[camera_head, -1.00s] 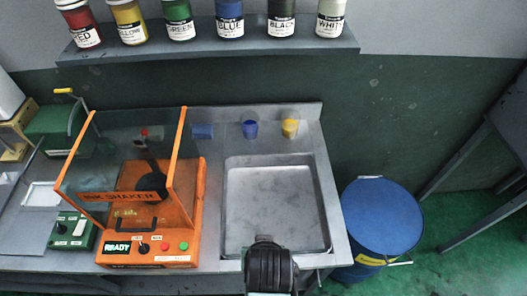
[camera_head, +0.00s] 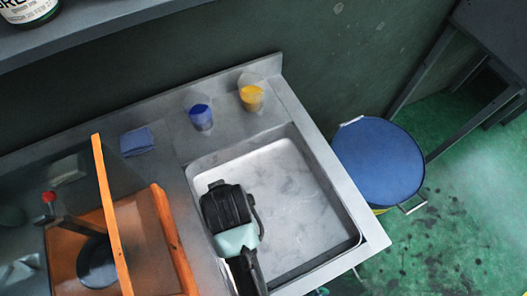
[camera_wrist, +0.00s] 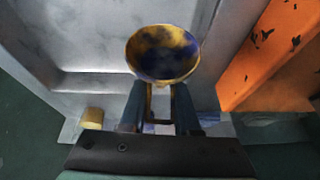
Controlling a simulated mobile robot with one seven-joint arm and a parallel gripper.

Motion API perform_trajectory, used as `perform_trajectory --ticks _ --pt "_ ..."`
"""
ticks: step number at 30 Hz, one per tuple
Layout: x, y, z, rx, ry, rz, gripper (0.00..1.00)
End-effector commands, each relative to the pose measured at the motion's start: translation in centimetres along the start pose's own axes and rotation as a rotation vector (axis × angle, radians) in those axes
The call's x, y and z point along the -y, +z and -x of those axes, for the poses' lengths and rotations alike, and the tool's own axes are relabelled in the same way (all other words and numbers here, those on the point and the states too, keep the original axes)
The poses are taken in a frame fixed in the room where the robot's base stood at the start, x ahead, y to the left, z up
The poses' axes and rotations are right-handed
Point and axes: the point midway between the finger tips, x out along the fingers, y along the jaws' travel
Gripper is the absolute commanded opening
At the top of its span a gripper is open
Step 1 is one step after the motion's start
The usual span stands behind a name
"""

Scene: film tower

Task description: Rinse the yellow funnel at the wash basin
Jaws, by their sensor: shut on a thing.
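The yellow funnel (camera_wrist: 163,53) shows in the wrist view, with dark blue stains over its inside. My gripper (camera_wrist: 159,95) is shut on it, one finger on each side below its wide rim. In the head view my gripper (camera_head: 228,207) is over the left part of the wash basin (camera_head: 305,215), and it hides the funnel there. The basin looks empty, with a grey blotched floor. Its wall and rim also show in the wrist view (camera_wrist: 85,80).
The orange shaker (camera_head: 160,235) is left of the basin. A blue drum (camera_head: 378,165) stands to the right.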

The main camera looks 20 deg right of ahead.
Motion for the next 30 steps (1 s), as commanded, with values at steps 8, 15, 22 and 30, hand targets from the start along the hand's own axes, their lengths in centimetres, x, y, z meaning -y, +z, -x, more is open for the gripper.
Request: perform_trajectory --ticks 8,15,22,30 --pt "-4.7 1.0 0.2 0.002 0.027 -0.071 0.00" --pt "-8.8 1.4 3.0 -0.002 0.054 -0.135 0.00" --pt "-10.4 1.9 3.7 -0.006 0.067 -0.161 0.00" --pt "-10.6 2.4 2.6 -0.007 0.068 -0.162 0.00"
